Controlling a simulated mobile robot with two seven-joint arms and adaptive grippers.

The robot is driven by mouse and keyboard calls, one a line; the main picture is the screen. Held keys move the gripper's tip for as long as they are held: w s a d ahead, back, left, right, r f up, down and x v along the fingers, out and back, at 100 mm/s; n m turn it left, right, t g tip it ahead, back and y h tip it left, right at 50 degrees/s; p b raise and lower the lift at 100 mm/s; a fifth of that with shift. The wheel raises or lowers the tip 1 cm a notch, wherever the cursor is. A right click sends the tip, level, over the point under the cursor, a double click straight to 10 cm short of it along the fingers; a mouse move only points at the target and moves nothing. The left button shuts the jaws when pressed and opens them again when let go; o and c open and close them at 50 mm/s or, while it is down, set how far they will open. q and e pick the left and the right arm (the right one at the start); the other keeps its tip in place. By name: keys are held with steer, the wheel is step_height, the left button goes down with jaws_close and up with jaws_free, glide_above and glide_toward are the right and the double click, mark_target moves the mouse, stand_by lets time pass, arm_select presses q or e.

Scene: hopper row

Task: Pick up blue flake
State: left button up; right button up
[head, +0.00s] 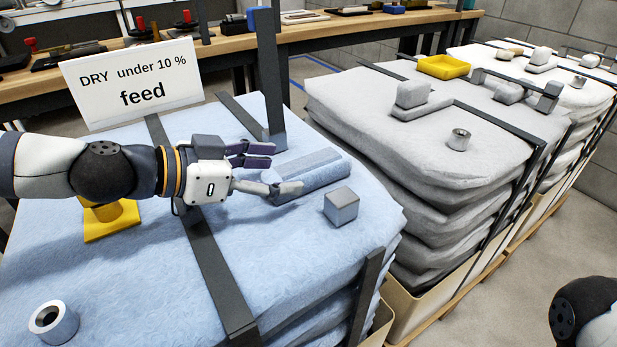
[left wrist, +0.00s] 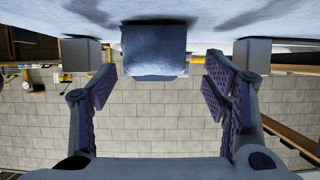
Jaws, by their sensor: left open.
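The blue flake (head: 318,171) is a light blue, textured block lying on top of the blue stack (head: 130,265) in the head view. My left gripper (head: 276,170) is open, low over the stack, with its fingertips at the left end of the flake. In the left wrist view the flake (left wrist: 153,52) shows between the two spread fingers of the left gripper (left wrist: 162,80), with a gap on each side. The fingers are not closed on it. My right gripper is not in view.
A grey cube (head: 341,206) sits just in front of the flake, and a dark upright post (head: 268,75) stands behind it. A sign (head: 133,83) reads "DRY under 10 % feed". A metal ring (head: 53,323) and a yellow piece (head: 112,222) are nearby. A grey stack (head: 400,140) stands right.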

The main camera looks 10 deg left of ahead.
mark_target(306, 163)
arm_select(q)
steer(key=w+d, duration=0.2)
steer(key=w+d+f+b, duration=0.1)
steer(key=w+d, duration=0.1)
steer(key=shift+d, duration=0.3)
steer(key=shift+r, duration=0.15)
steer(key=c, duration=1.3)
steer(key=shift+o, duration=0.2)
